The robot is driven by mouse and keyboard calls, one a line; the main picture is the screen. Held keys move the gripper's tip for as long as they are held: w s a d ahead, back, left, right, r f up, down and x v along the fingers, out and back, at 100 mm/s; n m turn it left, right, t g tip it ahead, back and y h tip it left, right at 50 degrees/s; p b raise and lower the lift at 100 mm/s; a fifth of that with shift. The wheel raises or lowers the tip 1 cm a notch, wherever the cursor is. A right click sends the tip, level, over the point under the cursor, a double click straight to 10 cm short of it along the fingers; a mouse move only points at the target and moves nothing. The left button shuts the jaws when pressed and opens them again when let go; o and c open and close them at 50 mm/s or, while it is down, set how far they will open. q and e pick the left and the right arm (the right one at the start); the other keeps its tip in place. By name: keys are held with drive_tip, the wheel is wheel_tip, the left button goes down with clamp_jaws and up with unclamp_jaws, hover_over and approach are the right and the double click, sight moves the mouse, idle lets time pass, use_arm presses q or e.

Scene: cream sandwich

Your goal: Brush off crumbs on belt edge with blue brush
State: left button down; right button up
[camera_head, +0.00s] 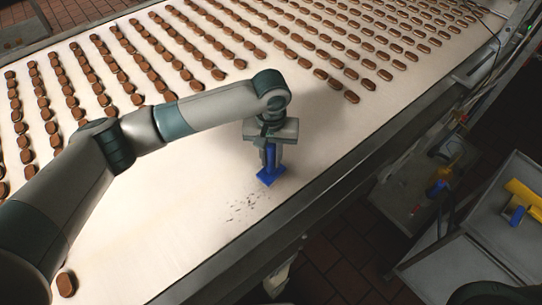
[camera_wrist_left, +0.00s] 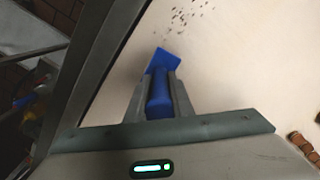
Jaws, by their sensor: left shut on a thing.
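My left gripper (camera_head: 269,150) is shut on the blue brush (camera_head: 269,177), which points down at the white belt (camera_head: 190,205). In the left wrist view the brush (camera_wrist_left: 160,88) sits between my two grey fingers (camera_wrist_left: 160,97). Its wide blue head is beyond the fingertips. Dark crumbs (camera_head: 247,206) lie scattered on the belt near its edge, just below and left of the brush head in the head view. They also show in the left wrist view (camera_wrist_left: 190,14). I cannot tell whether the brush touches the belt. My right gripper is not in view.
Rows of brown cream sandwiches (camera_head: 180,50) cover the far part of the belt. One lone sandwich (camera_head: 66,284) lies at the lower left. A dark metal rail (camera_head: 290,215) runs along the belt edge. A grey cart (camera_head: 480,235) with a yellow item (camera_head: 524,197) stands at the right.

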use_arm(q)
drive_tip(key=shift+s+a+p, duration=0.6)
drive_tip(key=shift+a+p, duration=0.2)
drive_tip(key=shift+s+a, duration=0.2)
drive_tip(key=shift+a, duration=0.25)
drive_tip(key=shift+s+a+r+p, duration=0.1)
drive_tip(key=shift+s+a+p, duration=0.2)
drive_tip(key=shift+p, duration=0.25)
drive_tip(key=shift+s+a+p, duration=0.5)
drive_tip(key=shift+a, duration=0.35)
drive_tip(key=shift+s+a, duration=0.4)
drive_tip(key=shift+a, duration=0.2)
drive_tip(key=shift+s+a, duration=0.4)
drive_tip(key=shift+a, duration=0.2)
